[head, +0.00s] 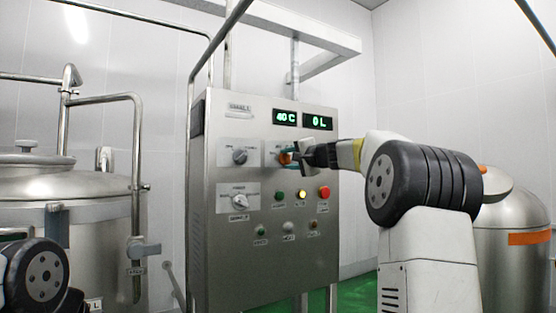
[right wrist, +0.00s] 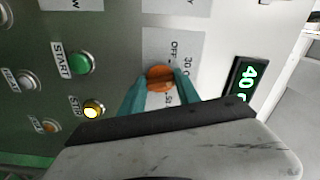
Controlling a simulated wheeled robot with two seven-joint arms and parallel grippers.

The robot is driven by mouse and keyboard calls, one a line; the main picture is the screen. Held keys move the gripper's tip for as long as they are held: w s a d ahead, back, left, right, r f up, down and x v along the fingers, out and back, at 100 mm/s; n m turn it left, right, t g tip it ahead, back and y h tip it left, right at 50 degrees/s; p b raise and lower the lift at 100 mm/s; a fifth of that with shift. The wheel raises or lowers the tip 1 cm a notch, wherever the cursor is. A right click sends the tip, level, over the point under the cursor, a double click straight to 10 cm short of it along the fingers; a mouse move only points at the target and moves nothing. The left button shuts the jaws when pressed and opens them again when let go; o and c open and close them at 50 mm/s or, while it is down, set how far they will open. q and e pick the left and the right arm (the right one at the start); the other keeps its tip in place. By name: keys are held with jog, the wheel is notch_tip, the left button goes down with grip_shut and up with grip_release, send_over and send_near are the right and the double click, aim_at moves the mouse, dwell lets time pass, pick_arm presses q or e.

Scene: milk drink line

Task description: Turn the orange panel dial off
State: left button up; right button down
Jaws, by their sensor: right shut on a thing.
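The orange dial (head: 285,158) is on the upper right of the steel control panel's knob area, mostly covered by my right gripper (head: 290,153) in the head view. In the right wrist view the orange dial (right wrist: 160,76) sits between the two teal fingers of my right gripper (right wrist: 160,84), which are shut on it from both sides. A white label plate (right wrist: 167,48) around the dial reads "OFF" and "30"; the rest is partly hidden by the gripper. The dial's exact setting is hard to tell. My left gripper is out of view.
The control panel (head: 230,265) has green displays (head: 284,118), two grey knobs (head: 239,156), a lit yellow button (head: 301,194) and a red button (head: 323,191). Steel tanks stand left (head: 100,210) and right (head: 520,265). Pipes run beside the panel.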

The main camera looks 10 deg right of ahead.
jog(key=n, duration=0.5)
jog(key=shift+d+f, duration=0.1)
jog(key=shift+n, duration=2.5)
jog(key=c, duration=0.9)
grip_release()
jog(key=shift+w+f, duration=0.1)
jog(key=v, duration=0.8)
